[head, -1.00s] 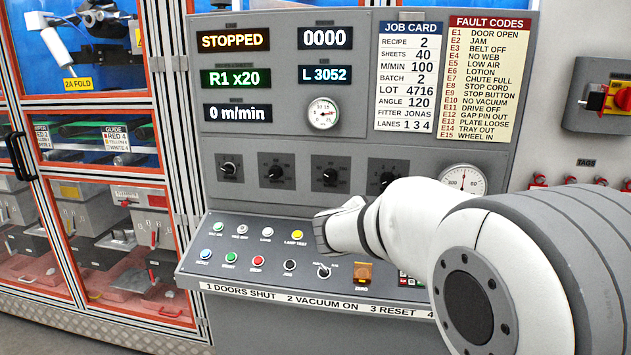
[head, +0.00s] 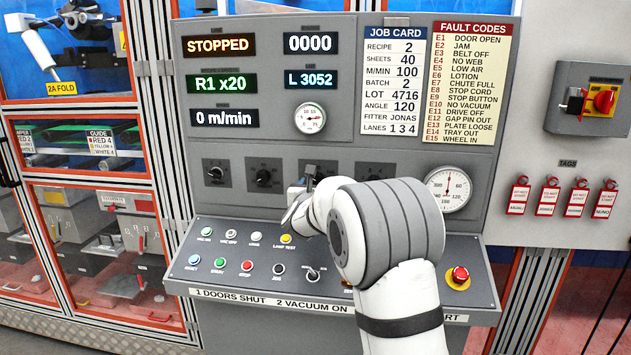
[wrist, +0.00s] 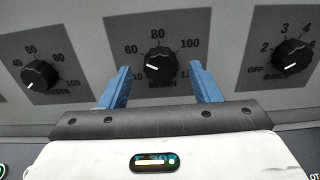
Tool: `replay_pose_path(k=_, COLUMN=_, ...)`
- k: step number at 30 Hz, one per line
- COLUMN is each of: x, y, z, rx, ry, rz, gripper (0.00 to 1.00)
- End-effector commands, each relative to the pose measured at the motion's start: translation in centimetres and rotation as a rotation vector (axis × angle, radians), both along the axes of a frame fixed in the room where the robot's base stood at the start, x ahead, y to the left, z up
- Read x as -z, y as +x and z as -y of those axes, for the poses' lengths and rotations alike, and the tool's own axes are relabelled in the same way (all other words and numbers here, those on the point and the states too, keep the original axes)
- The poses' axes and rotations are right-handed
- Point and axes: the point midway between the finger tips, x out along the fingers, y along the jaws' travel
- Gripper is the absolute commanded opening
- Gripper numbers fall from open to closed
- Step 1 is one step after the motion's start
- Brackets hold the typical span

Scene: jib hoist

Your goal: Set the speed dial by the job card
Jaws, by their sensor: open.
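The speed dial (wrist: 160,65) is a black knob labelled M/MIN in the middle of the wrist view. In the head view my arm hides most of this dial. The job card (head: 393,80) reads M/MIN 100. The speed display (head: 224,117) reads 0 m/min.
The SHEETS dial (wrist: 38,75) is left of the speed dial and the BATCH dial (wrist: 292,55) is right. Buttons cover the sloped desk below, including a yellow lamp test button (head: 286,239). A red stop button (head: 460,274) is at the desk's right.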

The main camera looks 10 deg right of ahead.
Motion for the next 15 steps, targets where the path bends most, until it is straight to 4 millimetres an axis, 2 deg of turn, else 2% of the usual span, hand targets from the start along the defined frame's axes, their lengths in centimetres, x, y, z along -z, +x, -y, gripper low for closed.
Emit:
replay_pose_path(k=4, x=0.01, y=0.98, z=0.34, rx=0.000, ry=0.000, rz=-0.001, gripper=0.57)
replay_pose_path(k=12, x=0.02, y=1.13, z=0.44, rx=0.001, ry=0.001, rz=0.000, gripper=0.57)
replay_pose_path(k=15, x=0.02, y=1.12, z=0.46, rx=0.001, ry=0.001, rz=0.000, gripper=0.50)
